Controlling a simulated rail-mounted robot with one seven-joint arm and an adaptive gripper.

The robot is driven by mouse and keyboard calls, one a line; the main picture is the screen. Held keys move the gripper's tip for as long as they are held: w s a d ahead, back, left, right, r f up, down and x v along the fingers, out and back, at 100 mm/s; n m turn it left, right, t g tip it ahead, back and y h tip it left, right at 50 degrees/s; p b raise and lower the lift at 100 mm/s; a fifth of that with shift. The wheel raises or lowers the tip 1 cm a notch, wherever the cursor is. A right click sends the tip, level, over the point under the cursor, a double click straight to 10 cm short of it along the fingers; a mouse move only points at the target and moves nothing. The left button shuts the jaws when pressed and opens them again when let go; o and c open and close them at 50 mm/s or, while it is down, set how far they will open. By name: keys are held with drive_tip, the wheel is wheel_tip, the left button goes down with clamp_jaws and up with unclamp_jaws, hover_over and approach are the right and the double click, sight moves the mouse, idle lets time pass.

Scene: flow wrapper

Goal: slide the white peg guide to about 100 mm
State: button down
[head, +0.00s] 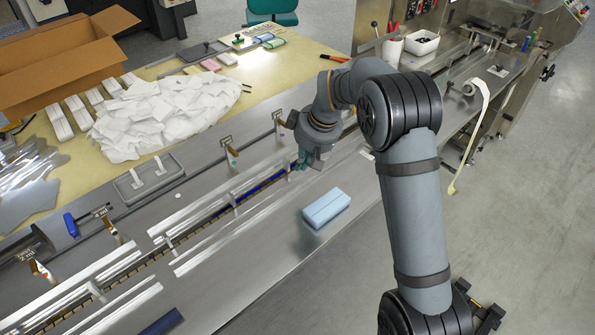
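No scale or reading is legible. My gripper (302,161) is far to the right of it, low over the right part of the channel, pointing down. Its teal fingertips are small and partly hidden by its own body, so I cannot tell whether they are open or shut, or whether they touch anything.
A long channel with clear rails (205,211) runs diagonally across the deck. Upright brackets (230,153) stand along it. A light blue block (326,208) lies on the bare front deck. Behind are a white paper pile (160,115) and a cardboard box (65,55).

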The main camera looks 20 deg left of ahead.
sight(291, 184)
drive_tip(key=p+x, duration=0.1)
drive_tip(key=x, duration=0.8)
drive_tip(key=shift+w+f+p, duration=0.1)
drive_tip(key=shift+f+p, duration=0.05)
drive_tip(key=shift+p, duration=0.2)
drive_tip(key=shift+a, duration=0.1)
